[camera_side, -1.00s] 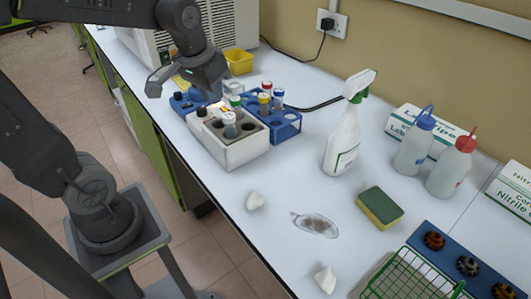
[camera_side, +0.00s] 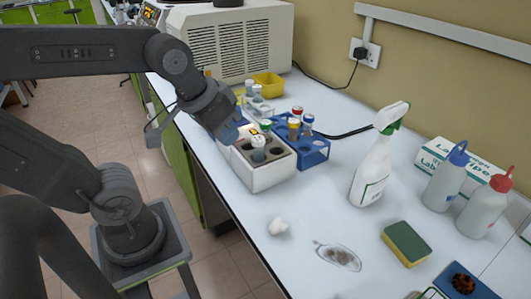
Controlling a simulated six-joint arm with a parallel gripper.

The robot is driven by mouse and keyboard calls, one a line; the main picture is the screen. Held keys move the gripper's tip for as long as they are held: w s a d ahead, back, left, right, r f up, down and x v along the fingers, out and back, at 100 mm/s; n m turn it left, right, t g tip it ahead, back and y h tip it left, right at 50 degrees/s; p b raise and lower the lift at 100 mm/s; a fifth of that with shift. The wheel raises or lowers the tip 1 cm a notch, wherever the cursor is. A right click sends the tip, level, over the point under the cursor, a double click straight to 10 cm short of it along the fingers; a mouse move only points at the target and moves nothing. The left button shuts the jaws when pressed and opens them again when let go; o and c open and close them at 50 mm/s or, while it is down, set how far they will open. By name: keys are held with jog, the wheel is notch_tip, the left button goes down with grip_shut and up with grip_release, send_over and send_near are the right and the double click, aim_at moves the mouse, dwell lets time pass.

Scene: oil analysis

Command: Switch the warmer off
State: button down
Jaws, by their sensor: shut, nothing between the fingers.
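The warmer (camera_side: 268,178) is a white block with round wells, standing near the table's left edge. My gripper (camera_side: 230,132) is shut and empty, pointing down close to that end. Its fingertips and the warmer's switch are hard to make out, and I cannot tell whether they touch.
A blue rack (camera_side: 314,151) with capped tubes stands close behind the warmer on the right. A large white vented machine (camera_side: 238,45) is at the back.

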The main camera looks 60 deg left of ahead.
jog(key=w+a+f+n+g, duration=0.1)
jog(key=w+a+n+g, duration=0.1)
jog(key=w+a+n, duration=0.3)
jog(key=w+a+f+n+g, duration=0.1)
jog(key=w+a+n, duration=0.5)
jog(key=a+n, duration=0.5)
jog(key=a, duration=0.4)
jog(key=shift+a+f+g, duration=0.25)
jog(key=shift+a+g, duration=0.05)
jog(key=shift+g, duration=0.1)
jog(key=shift+f, duration=0.1)
jog(key=f, duration=0.4)
jog(key=w+f, duration=0.1)
jog(key=f, duration=0.8)
jog(key=shift+w+f, duration=0.35)
jog(key=shift+w, duration=0.05)
jog(key=shift+f, duration=0.3)
jog(key=shift+s, duration=0.15)
